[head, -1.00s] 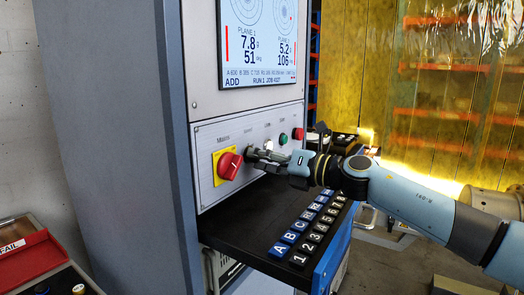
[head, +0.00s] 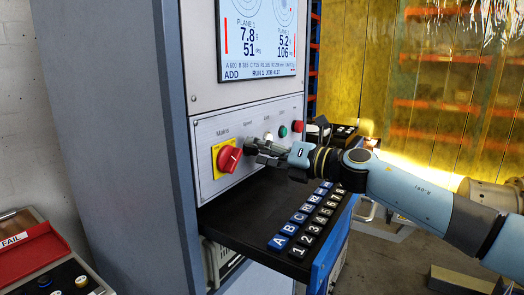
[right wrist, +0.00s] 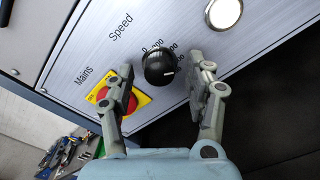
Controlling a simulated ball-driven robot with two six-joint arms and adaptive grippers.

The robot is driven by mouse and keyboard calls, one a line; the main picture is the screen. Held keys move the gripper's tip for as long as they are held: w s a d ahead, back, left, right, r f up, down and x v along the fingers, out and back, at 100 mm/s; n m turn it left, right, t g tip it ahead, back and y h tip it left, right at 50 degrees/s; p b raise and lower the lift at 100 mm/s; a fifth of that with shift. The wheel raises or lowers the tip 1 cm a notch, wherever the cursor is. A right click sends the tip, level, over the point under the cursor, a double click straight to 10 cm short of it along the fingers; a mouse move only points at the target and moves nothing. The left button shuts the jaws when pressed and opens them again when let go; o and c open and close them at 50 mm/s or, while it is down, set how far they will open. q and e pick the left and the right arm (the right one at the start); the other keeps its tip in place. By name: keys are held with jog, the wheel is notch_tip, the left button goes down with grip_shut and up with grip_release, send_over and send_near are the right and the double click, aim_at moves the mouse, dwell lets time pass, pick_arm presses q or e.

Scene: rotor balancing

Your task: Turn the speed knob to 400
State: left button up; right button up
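The black speed knob (right wrist: 158,68) shows in the right wrist view on the grey panel, under the label "Speed". Its white pointer mark faces the lower right of that view; the scale numbers are partly hidden, so I cannot read its setting. My right gripper (right wrist: 161,70) is open, with one finger on each side of the knob and visible gaps between. My left gripper is not in view.
The red mains switch (head: 229,158) on its yellow plate is close beside the left finger. A silver button (right wrist: 223,13), a green button (head: 283,131) and a red button (head: 298,126) are farther along the panel. A black keyboard shelf (head: 240,217) lies below.

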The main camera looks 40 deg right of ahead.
jog(key=shift+s, duration=0.1)
jog(key=v, duration=0.7)
jog(key=shift+s+d, duration=0.1)
dwell(0.6)
